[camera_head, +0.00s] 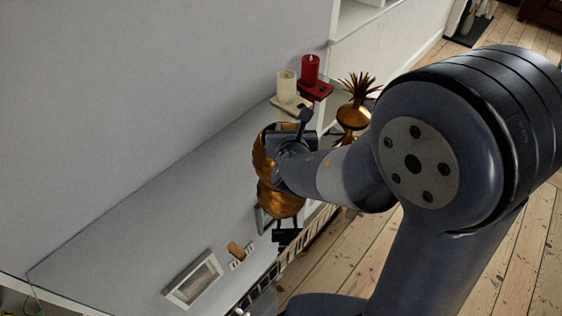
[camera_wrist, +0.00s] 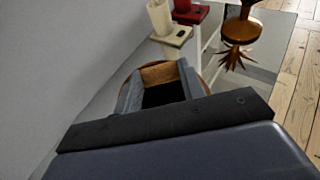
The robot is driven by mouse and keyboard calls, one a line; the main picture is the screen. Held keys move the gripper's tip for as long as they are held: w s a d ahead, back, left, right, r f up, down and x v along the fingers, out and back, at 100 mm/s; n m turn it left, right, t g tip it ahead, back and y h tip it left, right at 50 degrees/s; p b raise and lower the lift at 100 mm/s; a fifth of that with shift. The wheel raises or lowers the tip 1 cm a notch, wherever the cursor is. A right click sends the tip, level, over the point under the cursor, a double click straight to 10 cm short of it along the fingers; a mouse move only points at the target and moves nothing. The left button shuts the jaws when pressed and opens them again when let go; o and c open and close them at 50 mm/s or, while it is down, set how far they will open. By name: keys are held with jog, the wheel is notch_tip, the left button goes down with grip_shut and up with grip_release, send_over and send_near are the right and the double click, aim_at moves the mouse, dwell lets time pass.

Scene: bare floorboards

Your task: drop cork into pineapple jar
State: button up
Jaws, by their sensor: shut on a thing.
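My gripper (camera_wrist: 162,90) is shut on the cork (camera_wrist: 160,73), a tan-brown block seen between its fingers in the wrist view. In the head view my gripper (camera_head: 290,150) is over the pineapple jar (camera_head: 280,203), a round copper body with ridges, partly hidden by my arm. A curved brown rim of the jar (camera_wrist: 122,74) shows around the fingers in the wrist view. How deep the cork is relative to the jar mouth cannot be told. The leafy-topped copper pineapple piece (camera_head: 353,117) stands apart, to the right of the gripper.
A cream candle (camera_head: 286,85) and a red candle (camera_head: 310,69) stand on small bases behind the jar, near the wall. A picture frame (camera_head: 192,279) and a small brown item (camera_head: 236,249) lie on the grey shelf in front. The shelf's left part is clear.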

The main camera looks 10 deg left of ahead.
notch_tip(320, 180, down, 2)
jog(key=shift+f+b, duration=0.1)
jog(key=shift+b, duration=0.35)
jog(key=o, duration=1)
jog(key=shift+s, duration=0.1)
jog(key=v, duration=1)
jog(key=shift+s+p, duration=0.3)
jog(key=shift+p, duration=0.05)
jog(key=shift+d, duration=0.1)
